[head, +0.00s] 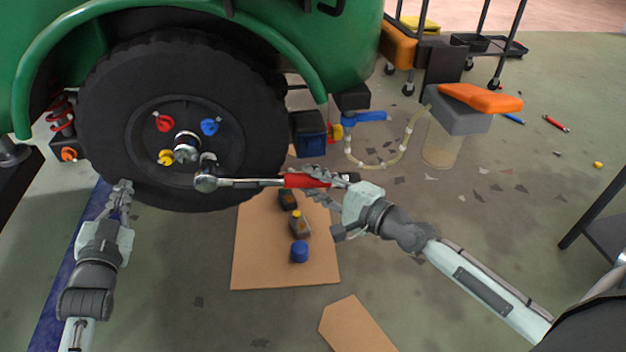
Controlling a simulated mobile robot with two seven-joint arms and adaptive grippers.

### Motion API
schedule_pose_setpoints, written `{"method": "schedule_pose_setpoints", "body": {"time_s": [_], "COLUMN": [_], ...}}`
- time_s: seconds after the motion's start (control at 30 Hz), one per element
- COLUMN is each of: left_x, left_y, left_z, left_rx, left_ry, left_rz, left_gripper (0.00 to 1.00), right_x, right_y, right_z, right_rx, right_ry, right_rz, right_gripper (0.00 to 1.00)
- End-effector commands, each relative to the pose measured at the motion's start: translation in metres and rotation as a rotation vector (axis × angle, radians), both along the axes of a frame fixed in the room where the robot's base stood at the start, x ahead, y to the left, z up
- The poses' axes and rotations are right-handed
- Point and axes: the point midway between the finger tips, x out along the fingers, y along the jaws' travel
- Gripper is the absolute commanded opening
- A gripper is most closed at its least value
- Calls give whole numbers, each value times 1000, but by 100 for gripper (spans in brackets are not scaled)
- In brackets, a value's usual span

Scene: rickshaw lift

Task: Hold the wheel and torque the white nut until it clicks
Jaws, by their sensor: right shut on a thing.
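The black wheel (102,120) is under the green fender. Its face has a red nut (164,122), a blue nut (209,126), a yellow nut (166,157) and a shiny hub (187,147). The white nut is not clearly seen; the wrench head covers the lower right of the hub. My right gripper (318,182) is shut on the red handle of a torque wrench (250,183), which lies nearly level across the wheel's lower right. My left gripper (122,190) is at the tire's lower left edge. Whether it touches the tire, and its finger gap, are unclear.
Cardboard (262,262) on the floor below holds dark bottles and a blue cap (299,251). A grey box with an orange top (480,98) stands at right with a hose. A dark table (605,225) stands at the right edge. Scattered flakes lie on the floor.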

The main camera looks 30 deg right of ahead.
Motion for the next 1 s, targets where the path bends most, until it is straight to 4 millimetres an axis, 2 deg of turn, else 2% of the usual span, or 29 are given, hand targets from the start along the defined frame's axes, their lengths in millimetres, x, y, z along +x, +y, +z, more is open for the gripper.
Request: {"method": "schedule_pose_setpoints", "body": {"time_s": [0.03, 1.0], "left_x": [5, 5], "left_y": [2, 2], "left_z": [4, 4], "left_rx": [1, 1], "left_ry": [-3, -4], "left_rz": [5, 6], "left_gripper": [0, 0], "right_x": [1, 11], "right_y": [0, -3], "right_z": [2, 3], "right_rx": [2, 3], "right_ry": [-4, -4], "right_rz": [-2, -1], "right_gripper": [0, 0]}}
